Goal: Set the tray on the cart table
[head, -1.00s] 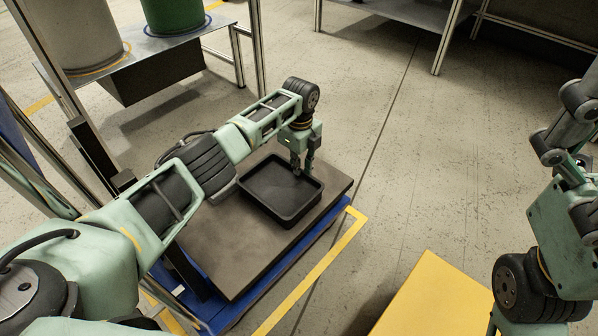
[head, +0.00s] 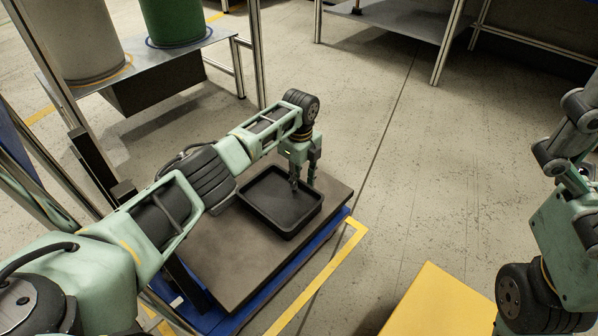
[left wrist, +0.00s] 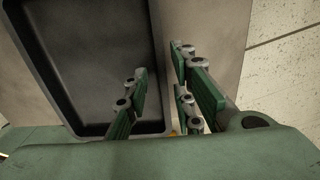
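The tray (head: 262,213) is black, shallow and empty. It rests flat on the dark grey top of the cart table (head: 225,268), near its far right side. My left gripper (head: 303,182) points down at the tray's far right wall. In the left wrist view its fingers (left wrist: 160,95) stand apart, one inside the tray (left wrist: 95,60) and one outside, with the wall between them. I see a gap beside the wall, so it is open. My right gripper (head: 578,145) is raised at the right edge, partly cut off; its finger opening is unclear.
The cart has a blue base (head: 258,305) with a yellow floor line beside it. A grey drum and a green drum (head: 172,22) stand on a metal bench at the back left. A yellow block (head: 437,303) is at the front right. The floor between is clear.

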